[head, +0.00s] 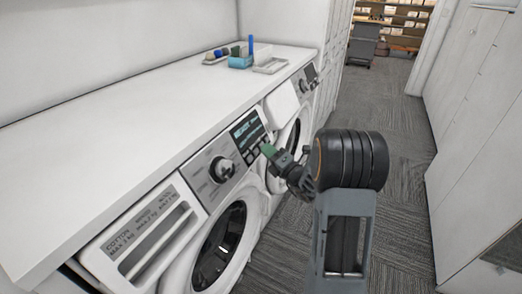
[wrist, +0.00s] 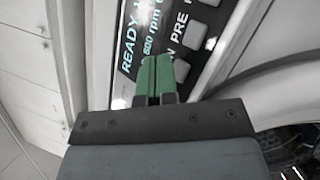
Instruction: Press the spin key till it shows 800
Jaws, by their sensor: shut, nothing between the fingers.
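The near washing machine (head: 225,215) has a control panel with a dark display (head: 247,132), a round dial (head: 222,168) and several keys.
A white counter (head: 120,110) runs above the machines, with a tray (head: 270,66) and bottles at its far end. A second washer (head: 290,130) stands beyond. Carpet (head: 385,110) is clear on the right, before white cabinets (head: 470,110).

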